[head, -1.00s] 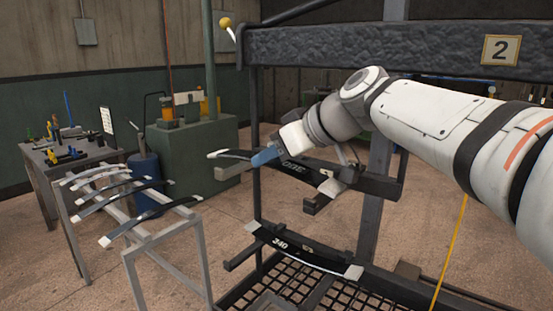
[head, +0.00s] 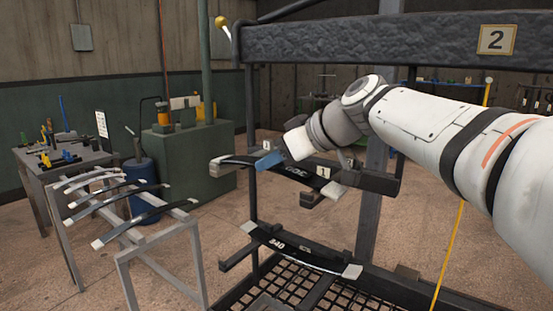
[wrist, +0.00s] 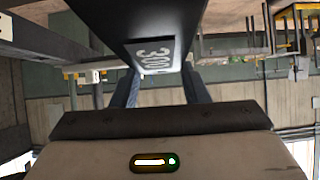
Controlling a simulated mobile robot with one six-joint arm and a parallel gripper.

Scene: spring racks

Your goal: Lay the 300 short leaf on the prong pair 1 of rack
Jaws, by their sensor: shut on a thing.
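The dark 300 short leaf (head: 290,170) is held in my gripper (head: 268,159), whose blue fingers are shut on it. In the wrist view, the leaf (wrist: 135,25) rises between the fingers (wrist: 160,88) with its 300 label facing the camera. The leaf lies roughly level at the upper prongs of the rack (head: 367,215), with its left end by the left prong (head: 224,163). A tag reading 1 (head: 323,172) shows by its right part. Whether the leaf touches the prongs is unclear; my gripper and wrist hide part of them.
A 340 leaf (head: 300,252) lies on lower prongs of the rack, above a mesh base. Several leaves (head: 130,212) lie on a grey stand (head: 157,250) at left. A tool table (head: 50,160) and green cabinet (head: 190,160) stand behind. A rough beam (head: 380,40) crosses above my arm.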

